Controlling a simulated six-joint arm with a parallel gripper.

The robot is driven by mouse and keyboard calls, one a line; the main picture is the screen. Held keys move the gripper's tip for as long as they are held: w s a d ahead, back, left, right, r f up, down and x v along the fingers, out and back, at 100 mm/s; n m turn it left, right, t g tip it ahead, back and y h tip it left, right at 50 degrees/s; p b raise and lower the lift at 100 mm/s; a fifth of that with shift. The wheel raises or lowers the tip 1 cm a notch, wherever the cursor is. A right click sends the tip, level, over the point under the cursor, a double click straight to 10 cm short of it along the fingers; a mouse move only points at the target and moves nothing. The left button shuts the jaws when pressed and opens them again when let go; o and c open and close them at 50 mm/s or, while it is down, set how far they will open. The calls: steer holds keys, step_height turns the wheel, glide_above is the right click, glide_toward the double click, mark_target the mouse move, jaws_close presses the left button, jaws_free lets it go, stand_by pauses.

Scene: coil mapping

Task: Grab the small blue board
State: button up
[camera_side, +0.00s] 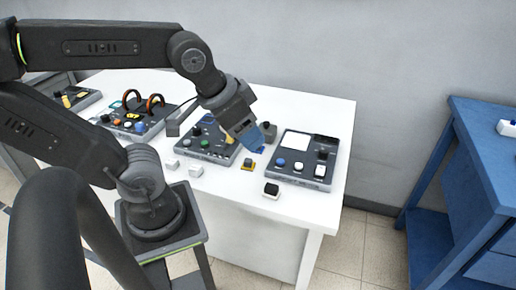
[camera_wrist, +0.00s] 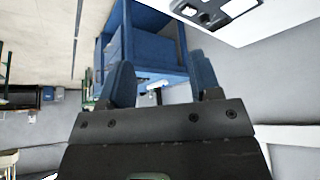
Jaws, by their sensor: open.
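My gripper (camera_side: 257,148) hangs tilted over the white table, between two dark panels, in the side view. Its blue fingers stand apart in the wrist view (camera_wrist: 162,66), with nothing between them. I cannot make out a separate small blue board for certain; the blue at the gripper's end in the side view looks like the fingers and may hide it. A small yellow and dark block (camera_side: 248,164) lies on the table just below the fingers.
A dark panel with a white screen (camera_side: 304,158) lies right of my gripper. Another dark panel (camera_side: 208,142) lies left. Small white blocks (camera_side: 195,171) and a black-topped block (camera_side: 271,191) sit near the table's front edge. A blue workbench (camera_side: 480,170) stands at right.

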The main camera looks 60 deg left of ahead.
steer(key=w+a+f+n+g+y, duration=0.15)
steer(key=w+a+f+n, duration=0.4)
steer(key=w+a, duration=0.6)
steer(key=a+f+n, duration=0.1)
steer(key=a+f, duration=0.4)
steer(key=f, duration=0.1)
steer(key=w+a+f+n+y, duration=0.1)
steer(key=a+f, duration=0.5)
steer(key=w+a+f+n+g, duration=0.1)
steer(key=a+f+n, duration=0.1)
steer(key=a+f, duration=0.3)
steer(key=shift+a+f+y, duration=0.2)
steer(key=shift+f+y, duration=0.15)
steer(key=shift+f, duration=0.1)
steer(key=shift+w+x, duration=0.2)
steer(key=shift+x, duration=1.35)
steer(key=shift+w+x, duration=0.25)
steer(key=shift+x, duration=1.3)
steer(key=shift+d+r, duration=0.1)
steer(key=shift+d, duration=0.05)
steer(key=c, duration=0.7)
